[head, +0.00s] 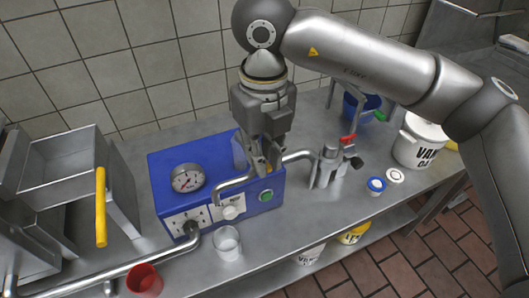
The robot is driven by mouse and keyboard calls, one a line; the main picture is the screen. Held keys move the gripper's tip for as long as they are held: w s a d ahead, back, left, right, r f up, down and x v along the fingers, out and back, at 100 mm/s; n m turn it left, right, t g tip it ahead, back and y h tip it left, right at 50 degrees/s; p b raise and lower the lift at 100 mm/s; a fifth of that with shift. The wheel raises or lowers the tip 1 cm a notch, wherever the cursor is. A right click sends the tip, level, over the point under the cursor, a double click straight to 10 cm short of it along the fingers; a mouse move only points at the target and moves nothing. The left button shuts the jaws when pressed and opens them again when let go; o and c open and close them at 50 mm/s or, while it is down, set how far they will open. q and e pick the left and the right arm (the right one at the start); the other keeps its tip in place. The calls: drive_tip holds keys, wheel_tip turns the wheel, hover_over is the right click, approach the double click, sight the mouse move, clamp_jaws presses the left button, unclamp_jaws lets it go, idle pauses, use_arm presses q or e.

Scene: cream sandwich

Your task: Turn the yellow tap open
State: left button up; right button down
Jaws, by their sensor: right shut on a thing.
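My right gripper (262,164) comes down from above over the blue machine box, at the bent metal pipe (299,155). My left gripper is not in view.
A yellow bar handle (101,207) stands on the metal equipment at left. A red cup (144,280) and a clear glass (227,243) stand in front. A red-handled valve (347,139), a blue bucket (362,106) and a white tub (419,143) are at right.

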drive_tip(key=c, duration=1.4)
unclamp_jaws()
wheel_tip(320, 180, up, 12)
drive_tip(key=shift+r, duration=0.1)
